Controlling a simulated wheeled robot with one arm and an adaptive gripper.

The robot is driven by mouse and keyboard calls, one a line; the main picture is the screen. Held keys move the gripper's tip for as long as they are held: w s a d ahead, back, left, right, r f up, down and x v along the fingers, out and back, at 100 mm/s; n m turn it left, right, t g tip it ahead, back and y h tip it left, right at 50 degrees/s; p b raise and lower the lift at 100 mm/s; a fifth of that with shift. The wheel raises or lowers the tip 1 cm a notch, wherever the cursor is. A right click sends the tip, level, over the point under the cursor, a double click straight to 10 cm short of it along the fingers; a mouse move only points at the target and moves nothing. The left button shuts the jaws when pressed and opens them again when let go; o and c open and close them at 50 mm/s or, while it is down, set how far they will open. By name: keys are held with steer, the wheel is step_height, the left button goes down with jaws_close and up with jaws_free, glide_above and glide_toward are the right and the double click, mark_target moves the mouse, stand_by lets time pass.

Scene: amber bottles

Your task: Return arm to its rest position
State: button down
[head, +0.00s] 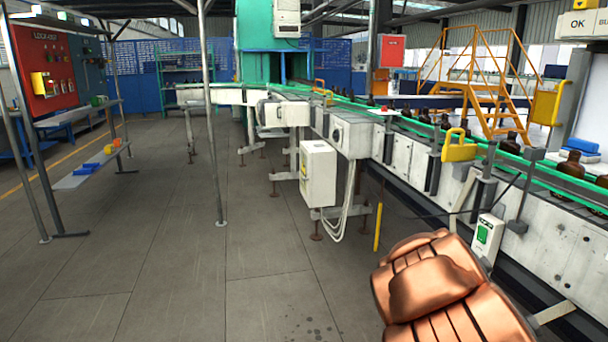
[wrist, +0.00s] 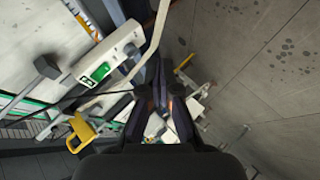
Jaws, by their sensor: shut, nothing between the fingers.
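My arm shows as a copper-coloured folded link at the bottom right of the head view, in front of the conveyor. My gripper is out of sight in the head view. In the wrist view my gripper (wrist: 162,100) shows as dark fingers at the middle, close together, with nothing seen between them. It hangs over the grey floor beside the conveyor. Amber bottles (head: 510,143) stand along the conveyor (head: 400,150) at the right of the head view, apart from my arm.
A white control box (head: 318,172) hangs from the conveyor frame. A green-button box (head: 487,236) and yellow bracket (head: 459,148) are near my arm; the bracket also shows in the wrist view (wrist: 82,130). A metal post (head: 208,120) stands left. The floor (head: 170,250) is open.

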steer(key=s+a+m+g+y, duration=0.2)
steer(key=s+a+g+y, duration=0.1)
steer(key=s+a, duration=0.65)
steer(key=s+a+m+g+y, duration=0.2)
steer(key=s+a+g+y, duration=0.15)
steer(key=s+a, duration=0.6)
steer(key=s+a+r+g, duration=0.2)
steer(key=s, duration=0.9)
steer(key=s+a+r+g, duration=0.1)
steer(key=s+g, duration=0.2)
steer(key=s, duration=0.7)
step_height(320, 180, up, 18)
steer(key=t+p, duration=0.1)
steer(key=p, duration=1.6)
steer(key=shift+w+r+y, duration=0.25)
steer(key=shift+w+y, duration=0.1)
